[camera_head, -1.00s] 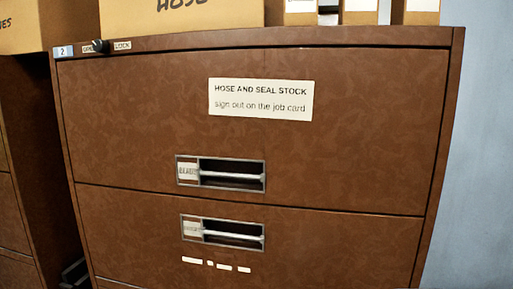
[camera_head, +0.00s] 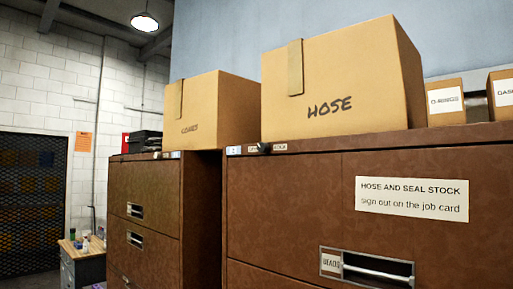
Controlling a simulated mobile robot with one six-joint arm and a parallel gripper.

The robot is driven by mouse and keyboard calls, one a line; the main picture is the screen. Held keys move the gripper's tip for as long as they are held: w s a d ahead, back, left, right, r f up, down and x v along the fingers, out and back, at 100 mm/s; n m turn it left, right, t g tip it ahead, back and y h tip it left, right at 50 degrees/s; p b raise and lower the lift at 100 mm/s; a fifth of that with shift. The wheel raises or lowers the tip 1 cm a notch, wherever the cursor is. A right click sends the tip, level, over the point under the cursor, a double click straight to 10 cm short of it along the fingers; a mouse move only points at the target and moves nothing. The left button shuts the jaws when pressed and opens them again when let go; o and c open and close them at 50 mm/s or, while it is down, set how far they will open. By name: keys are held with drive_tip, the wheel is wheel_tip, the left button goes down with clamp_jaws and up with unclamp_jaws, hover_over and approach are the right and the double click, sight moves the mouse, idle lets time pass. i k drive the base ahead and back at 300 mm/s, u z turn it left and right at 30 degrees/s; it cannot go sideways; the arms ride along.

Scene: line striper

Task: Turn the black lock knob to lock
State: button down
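The black lock knob (camera_head: 264,148) sits on the top front rail of the brown cabinet (camera_head: 290,215), near its upper left corner. It lies between a small label on its left, likely the open one, and the LOCK label (camera_head: 280,147) on its right. The knob is small here, and I cannot tell which way it points. The cabinet's top drawer looks flush with the front. My gripper is not in view.
A HOSE box (camera_head: 340,85) and smaller labelled boxes (camera_head: 446,102) stand on the cabinet. A second brown cabinet (camera_head: 150,195) with a box (camera_head: 210,110) stands to the left. Beyond it are a small bench (camera_head: 85,255) and a dark mesh door (camera_head: 38,200).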

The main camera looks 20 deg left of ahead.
sight(262, 146)
drive_tip(key=u, duration=0.95)
drive_tip(key=k, duration=1.3)
drive_tip(key=u, duration=0.6)
drive_tip(key=i, duration=2)
drive_tip(key=z, duration=0.9)
drive_tip(key=i, duration=0.35)
drive_tip(key=z, duration=0.25)
